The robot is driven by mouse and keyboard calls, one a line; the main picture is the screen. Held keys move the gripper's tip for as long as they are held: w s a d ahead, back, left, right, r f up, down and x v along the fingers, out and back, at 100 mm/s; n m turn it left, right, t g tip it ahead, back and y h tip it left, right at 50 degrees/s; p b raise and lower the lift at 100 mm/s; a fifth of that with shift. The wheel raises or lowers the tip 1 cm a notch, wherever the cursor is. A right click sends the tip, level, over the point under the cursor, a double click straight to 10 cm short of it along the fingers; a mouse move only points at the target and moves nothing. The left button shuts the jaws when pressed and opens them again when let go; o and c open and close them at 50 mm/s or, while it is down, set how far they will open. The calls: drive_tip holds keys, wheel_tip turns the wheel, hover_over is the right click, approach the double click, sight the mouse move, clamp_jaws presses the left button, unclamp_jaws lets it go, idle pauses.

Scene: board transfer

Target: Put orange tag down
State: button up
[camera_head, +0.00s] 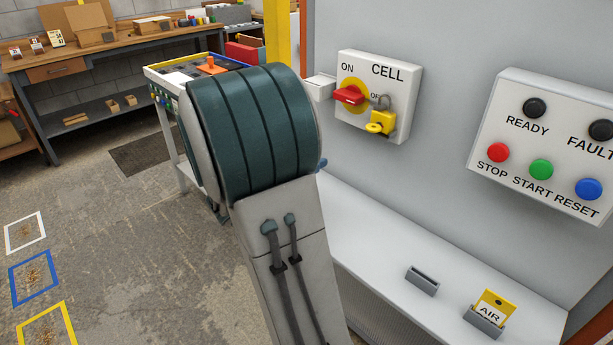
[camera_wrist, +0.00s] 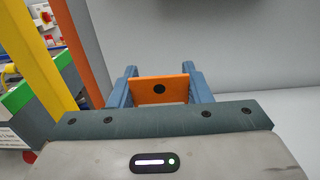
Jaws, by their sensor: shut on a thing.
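My gripper (camera_wrist: 160,72) shows in the wrist view with its two blue fingers on either side of the orange tag (camera_wrist: 145,91). It is shut on the tag, which is a flat orange plate with a dark round hole. A pale grey surface lies beyond the tag. In the head view my arm hides the tag and most of my gripper. A small grey slotted holder (camera_head: 422,281) stands empty on the light grey ledge (camera_head: 385,257). A second holder (camera_head: 484,322) beside it holds a yellow tag marked AIR (camera_head: 495,306).
A CELL switch box (camera_head: 398,95) with a red handle and yellow padlock (camera_head: 382,123) is on the wall above the ledge. A button panel (camera_head: 545,140) is to its right. A cart (camera_head: 160,83) with an orange item stands behind my arm. Open floor lies left.

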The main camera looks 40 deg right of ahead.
drive_tip(key=shift+w+f, duration=0.15)
drive_tip(key=shift+f, duration=0.95)
drive_tip(key=shift+w+f, duration=0.1)
drive_tip(key=shift+f, duration=0.95)
drive_tip(key=shift+f+b, duration=0.1)
drive_tip(key=shift+b, duration=0.2)
drive_tip(key=o, duration=0.8)
drive_tip(key=shift+o, duration=0.2)
